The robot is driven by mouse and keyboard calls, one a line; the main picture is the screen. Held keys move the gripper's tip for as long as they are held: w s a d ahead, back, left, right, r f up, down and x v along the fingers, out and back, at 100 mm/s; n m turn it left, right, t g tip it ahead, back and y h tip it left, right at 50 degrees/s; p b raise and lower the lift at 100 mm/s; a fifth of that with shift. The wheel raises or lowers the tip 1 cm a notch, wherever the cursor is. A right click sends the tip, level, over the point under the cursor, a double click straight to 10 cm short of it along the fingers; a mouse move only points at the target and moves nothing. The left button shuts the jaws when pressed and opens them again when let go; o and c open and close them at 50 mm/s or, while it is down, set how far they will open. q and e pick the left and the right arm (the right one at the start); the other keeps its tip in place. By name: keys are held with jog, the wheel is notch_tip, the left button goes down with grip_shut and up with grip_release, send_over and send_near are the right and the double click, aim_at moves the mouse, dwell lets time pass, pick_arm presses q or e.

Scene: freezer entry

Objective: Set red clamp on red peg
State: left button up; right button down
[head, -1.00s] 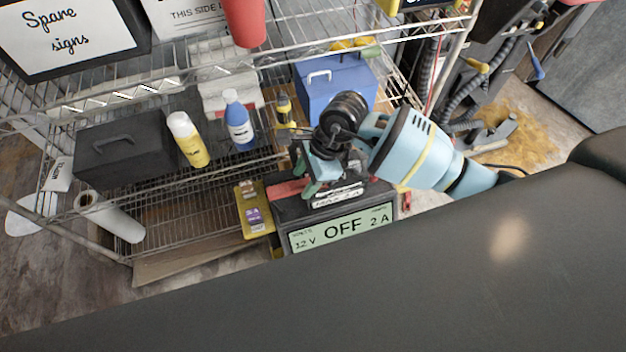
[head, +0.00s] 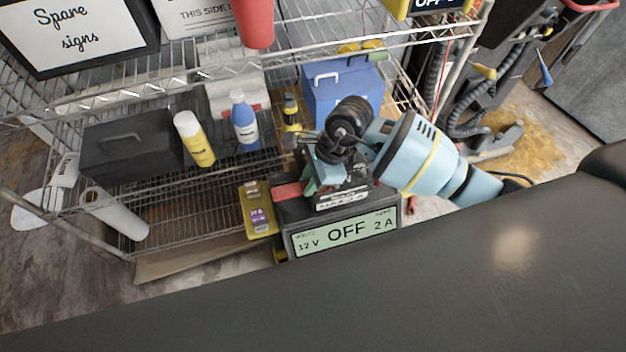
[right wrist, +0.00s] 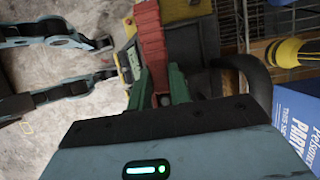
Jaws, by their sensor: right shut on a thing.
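My right gripper (head: 318,180) is over the top left of the battery charger (head: 345,235), whose display reads 12 V, OFF, 2 A. In the right wrist view its green fingers (right wrist: 160,88) are shut on a ribbed red piece, which looks like the red clamp (right wrist: 150,35) and points away from the palm. In the head view the red piece (head: 288,191) shows left of the fingers, low over the charger; I cannot tell if it touches. A small red thing (head: 402,213) is at the charger's right side. I cannot make out the red peg.
A yellow case (head: 258,222) stands left of the charger. A wire shelf holds a black toolbox (head: 125,145), a yellow bottle (head: 194,140), a blue bottle (head: 245,122) and a blue box (head: 345,85). A large dark surface fills the front.

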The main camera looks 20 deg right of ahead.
aim_at(301, 185)
jog(key=shift+r, duration=0.55)
notch_tip(301, 185, up, 2)
jog(key=shift+r, duration=0.25)
pick_arm(q)
jog(key=shift+s+f+b, duration=0.1)
jog(key=shift+f+b, duration=0.3)
pick_arm(e)
jog(key=s+r, duration=0.1)
jog(key=s, duration=1.5)
jog(key=shift+d+r, duration=0.2)
jog(key=shift+d, duration=0.2)
pick_arm(q)
jog(key=shift+r, duration=0.1)
pick_arm(e)
jog(key=shift+r, duration=0.1)
pick_arm(q)
jog(key=shift+t, duration=0.3)
jog(key=shift+w+r+p, duration=0.6)
jog(key=shift+r+p, duration=0.1)
jog(key=shift+r, duration=0.15)
jog(key=shift+w+r+p, duration=0.55)
jog(key=shift+r+p, duration=0.1)
jog(key=shift+r, duration=0.2)
pick_arm(e)
jog(key=shift+r, duration=1.9)
